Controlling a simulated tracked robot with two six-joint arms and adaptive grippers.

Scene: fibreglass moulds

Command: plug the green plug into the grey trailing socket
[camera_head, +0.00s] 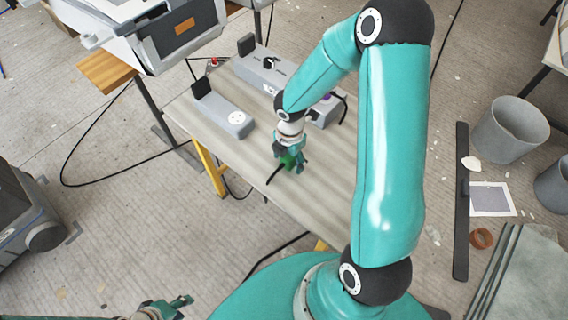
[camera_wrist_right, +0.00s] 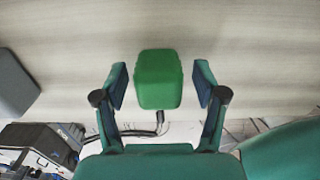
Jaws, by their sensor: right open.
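The green plug (camera_head: 287,160) is on the wooden table, with a black cable at its end. In the right wrist view the plug (camera_wrist_right: 159,80) sits between the two fingers of my right gripper (camera_wrist_right: 160,86), with a gap on each side. My right gripper (camera_head: 292,163) is open around it, and partly hides it in the head view. The grey trailing socket (camera_head: 222,115) lies on the table to the left of the plug, with a round white socket face at its near end. My left gripper (camera_head: 182,303) is at the bottom left, away from the table, too small to judge.
A longer grey box (camera_head: 262,72) with a black knob stands at the back of the table (camera_head: 325,205), partly behind my right arm. Black cables trail on the floor at left. Grey bins (camera_head: 507,130) stand at right. The table's front is clear.

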